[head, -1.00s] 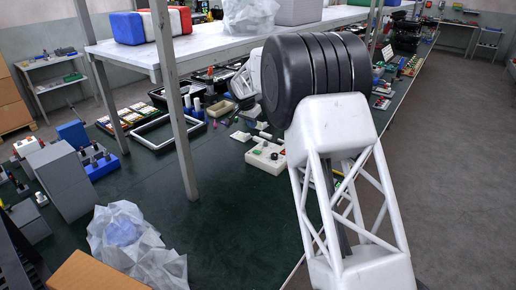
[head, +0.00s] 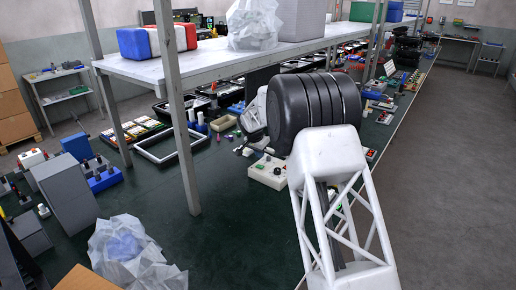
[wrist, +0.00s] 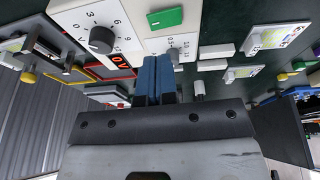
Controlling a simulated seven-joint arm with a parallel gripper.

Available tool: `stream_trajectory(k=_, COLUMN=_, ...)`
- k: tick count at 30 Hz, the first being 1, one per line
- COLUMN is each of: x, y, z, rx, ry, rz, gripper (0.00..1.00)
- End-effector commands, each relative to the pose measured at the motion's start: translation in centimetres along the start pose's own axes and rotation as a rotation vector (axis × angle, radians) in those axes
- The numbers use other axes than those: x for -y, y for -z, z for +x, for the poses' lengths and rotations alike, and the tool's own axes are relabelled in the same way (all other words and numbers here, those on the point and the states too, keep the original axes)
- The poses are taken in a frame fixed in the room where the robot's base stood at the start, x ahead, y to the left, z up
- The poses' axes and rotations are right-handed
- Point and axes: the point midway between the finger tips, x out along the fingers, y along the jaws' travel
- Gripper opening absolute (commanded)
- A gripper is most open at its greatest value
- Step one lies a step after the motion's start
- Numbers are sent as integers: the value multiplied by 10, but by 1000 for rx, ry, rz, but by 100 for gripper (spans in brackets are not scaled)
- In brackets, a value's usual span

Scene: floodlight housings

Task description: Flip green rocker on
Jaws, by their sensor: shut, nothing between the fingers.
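The green rocker (wrist: 166,18) shows in the wrist view as a flat green piece on a pale panel, near the top centre. I cannot tell its on or off position. My gripper (wrist: 160,60) is shut and empty, its two blue fingers side by side. The fingertips appear just below the rocker in the picture, with pale panel visible between them; their height above it is unclear. In the head view a cream box (head: 268,172) with small controls stands on the green bench beside my arm, which hides my gripper there.
In the head view, a shelf post (head: 182,125) stands left; crumpled plastic (head: 130,255) lies in front.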

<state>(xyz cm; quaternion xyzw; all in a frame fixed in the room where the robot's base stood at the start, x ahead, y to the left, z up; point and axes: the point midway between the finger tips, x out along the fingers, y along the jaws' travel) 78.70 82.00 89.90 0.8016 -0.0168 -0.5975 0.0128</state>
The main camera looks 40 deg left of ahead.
Motion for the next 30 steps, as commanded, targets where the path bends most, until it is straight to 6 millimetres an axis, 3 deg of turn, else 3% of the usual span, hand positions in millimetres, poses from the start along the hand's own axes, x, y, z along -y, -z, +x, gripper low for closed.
stream_trajectory(k=6, x=-2, y=-6, z=29, rx=2, ry=-1, rz=-1, gripper=0)
stream_trajectory(k=12, x=-4, y=-11, z=42, rx=2, ry=-1, rz=0, gripper=0)
stream_trajectory(k=30, x=-4, y=-12, z=47, rx=1, ry=8, rz=2, gripper=0)
